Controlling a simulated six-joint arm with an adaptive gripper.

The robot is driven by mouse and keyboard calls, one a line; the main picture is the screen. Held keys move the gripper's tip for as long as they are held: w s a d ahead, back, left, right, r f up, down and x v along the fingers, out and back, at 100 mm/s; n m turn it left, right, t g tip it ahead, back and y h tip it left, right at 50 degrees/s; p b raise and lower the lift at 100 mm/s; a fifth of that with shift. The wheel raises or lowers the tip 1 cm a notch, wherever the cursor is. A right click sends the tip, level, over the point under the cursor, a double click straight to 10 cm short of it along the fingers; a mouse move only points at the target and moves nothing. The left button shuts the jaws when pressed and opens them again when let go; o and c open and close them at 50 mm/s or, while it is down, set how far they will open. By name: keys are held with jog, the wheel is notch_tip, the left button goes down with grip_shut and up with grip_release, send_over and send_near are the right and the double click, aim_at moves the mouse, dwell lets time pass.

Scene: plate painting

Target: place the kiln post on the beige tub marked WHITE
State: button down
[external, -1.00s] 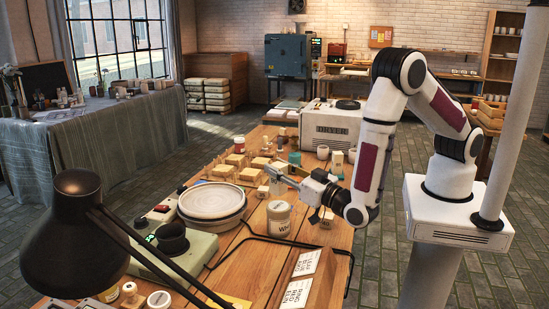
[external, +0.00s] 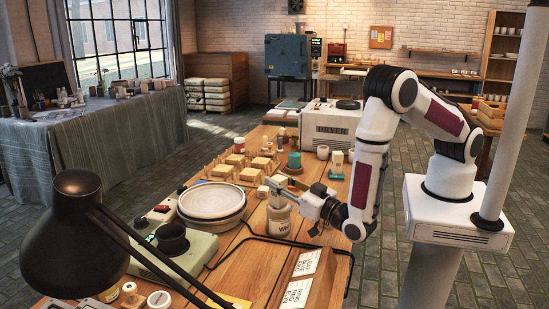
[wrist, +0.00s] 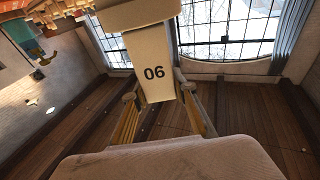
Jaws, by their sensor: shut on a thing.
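The beige tub marked WHITE (external: 279,221) stands on the wooden table, right of the round plate, with its label partly in view. My gripper (external: 282,191) is directly above it, shut on the pale kiln post (external: 275,190). In the external view the post's lower end is at the tub's top; I cannot tell if they touch. In the wrist view the post (wrist: 153,72) shows the number 06 and sits between my two yellow-padded fingers (wrist: 163,115). A large pale surface fills the bottom of that view; I cannot tell what it is.
The stacked round plate (external: 212,201) lies left of the tub, with a scale (external: 178,246) in front of it. Small wooden blocks (external: 222,170) and a green item (external: 294,160) stand behind. A black lamp (external: 75,230) stands front left.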

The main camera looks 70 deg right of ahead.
aim_at(284, 182)
jog(key=shift+f, duration=0.1)
dwell(0.3)
jog(key=c, duration=1.6)
grip_release()
jog(key=shift+f, duration=0.1)
jog(key=shift+r+v, duration=0.2)
jog(key=shift+v, duration=1.1)
jog(key=shift+s+a+r, duration=0.1)
jog(key=shift+s+r, duration=0.1)
jog(key=shift+r, duration=3.25)
jog(key=shift+w, duration=0.1)
